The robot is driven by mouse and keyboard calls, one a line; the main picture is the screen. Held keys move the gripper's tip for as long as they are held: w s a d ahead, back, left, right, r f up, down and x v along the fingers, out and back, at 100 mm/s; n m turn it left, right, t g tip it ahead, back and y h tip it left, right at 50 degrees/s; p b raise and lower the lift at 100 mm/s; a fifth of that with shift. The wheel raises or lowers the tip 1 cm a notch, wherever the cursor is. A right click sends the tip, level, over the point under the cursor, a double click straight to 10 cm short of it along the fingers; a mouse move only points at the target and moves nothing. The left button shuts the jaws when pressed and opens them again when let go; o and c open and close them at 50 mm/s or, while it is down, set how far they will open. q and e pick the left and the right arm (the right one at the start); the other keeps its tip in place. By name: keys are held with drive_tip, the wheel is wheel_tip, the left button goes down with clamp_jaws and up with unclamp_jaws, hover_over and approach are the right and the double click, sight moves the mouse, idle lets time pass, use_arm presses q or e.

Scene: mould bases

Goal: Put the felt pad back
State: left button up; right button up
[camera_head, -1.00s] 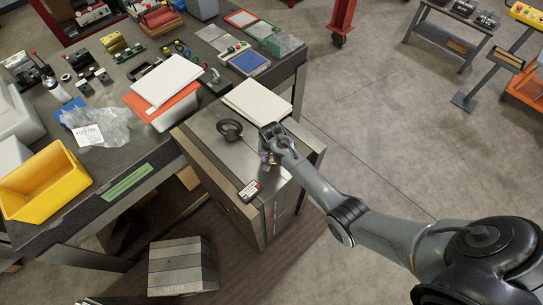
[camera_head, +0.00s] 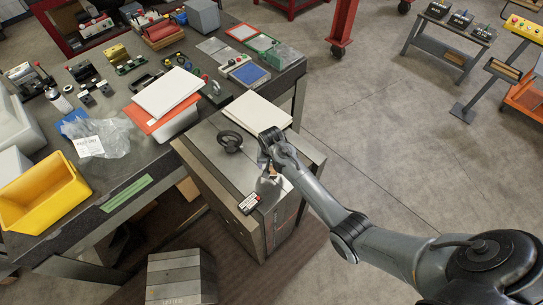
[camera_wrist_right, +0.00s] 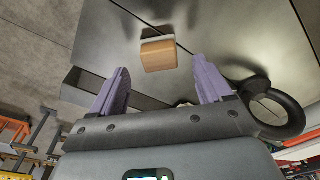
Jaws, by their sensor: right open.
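My right gripper (camera_head: 266,164) is over the top of the grey steel mould base (camera_head: 205,150). In the right wrist view its two purple fingers (camera_wrist_right: 160,88) are apart with nothing between them. A small tan block with a pale grey edge (camera_wrist_right: 158,54) lies on the steel beyond the fingertips. I cannot tell whether this block is the felt pad. A pale flat pad (camera_head: 257,111) lies on the far end of the mould base, and another white sheet (camera_head: 167,92) lies on a red-rimmed box. My left gripper is not in view.
A black lifting eye (camera_head: 230,141) stands on the mould base beside my right gripper; it also shows in the wrist view (camera_wrist_right: 287,112). A small labelled device (camera_head: 249,203) lies near the front edge. A yellow bin (camera_head: 45,196) and plastic bag sit on the crowded bench.

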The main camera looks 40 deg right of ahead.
sight(272, 171)
wheel_tip(272, 171, up, 6)
drive_tip(key=r, duration=0.1)
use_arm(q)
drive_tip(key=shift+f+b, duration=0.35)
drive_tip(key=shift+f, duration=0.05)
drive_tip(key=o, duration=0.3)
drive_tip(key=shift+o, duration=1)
use_arm(e)
drive_tip(key=s+a+r+n+t, duration=0.1)
drive_tip(key=s+a+n, duration=0.2)
drive_tip(key=s, duration=0.6)
drive_tip(key=s+a+r+n, duration=0.1)
drive_tip(key=s+a+n, duration=0.2)
drive_tip(key=s, duration=0.6)
drive_tip(key=s+a+r+n+t+y, duration=0.1)
drive_tip(key=s+a+n, duration=0.3)
drive_tip(key=s, duration=0.5)
drive_tip(key=shift+s+a+r+t, duration=0.2)
drive_tip(key=shift+a+r+t, duration=0.15)
drive_tip(key=shift+a, duration=0.9)
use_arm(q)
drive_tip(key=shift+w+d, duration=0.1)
